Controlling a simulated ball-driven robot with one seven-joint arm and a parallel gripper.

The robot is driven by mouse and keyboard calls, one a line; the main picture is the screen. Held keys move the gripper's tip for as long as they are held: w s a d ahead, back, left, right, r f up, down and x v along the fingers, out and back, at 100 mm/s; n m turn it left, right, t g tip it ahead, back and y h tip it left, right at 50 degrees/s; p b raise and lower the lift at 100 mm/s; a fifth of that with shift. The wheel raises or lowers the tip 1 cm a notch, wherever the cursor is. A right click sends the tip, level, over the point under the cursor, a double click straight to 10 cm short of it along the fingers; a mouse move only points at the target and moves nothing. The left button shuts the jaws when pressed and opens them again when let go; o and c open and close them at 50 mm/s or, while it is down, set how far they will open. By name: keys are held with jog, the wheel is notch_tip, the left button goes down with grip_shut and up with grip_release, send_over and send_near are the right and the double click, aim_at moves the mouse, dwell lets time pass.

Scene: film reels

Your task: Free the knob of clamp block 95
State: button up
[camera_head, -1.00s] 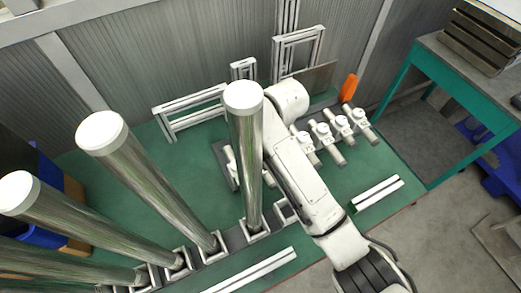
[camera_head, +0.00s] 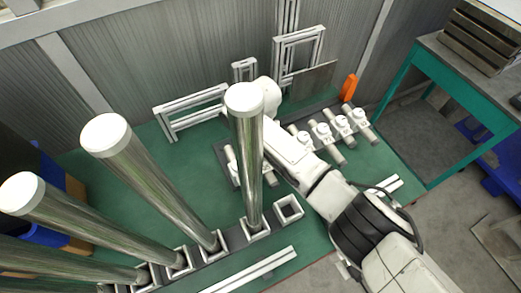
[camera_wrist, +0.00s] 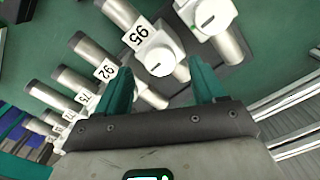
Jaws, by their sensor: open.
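Clamp block 95 (camera_wrist: 128,20) shows near the top middle of the wrist view, a pale cylinder with a white numbered label. Its white knob block (camera_wrist: 159,53) faces the camera, with a dark slot on the knob. My gripper (camera_wrist: 160,78) is open and empty, with its teal fingers on either side of the lower part of this knob in the picture. I cannot tell whether either finger touches it. In the head view, the tall pillar and my arm hide the gripper, and I cannot pick out block 95.
Block 92 (camera_wrist: 92,54) and several more blocks run down-left. Another knob (camera_wrist: 207,15) with a green mark sits close right. Tall chrome pillars with white tops, including one (camera_head: 247,150) beside my arm, stand on the green table (camera_head: 190,135). An orange piece (camera_head: 349,87) stands behind.

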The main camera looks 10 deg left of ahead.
jog(key=shift+f, duration=1.4)
jog(key=c, duration=1.1)
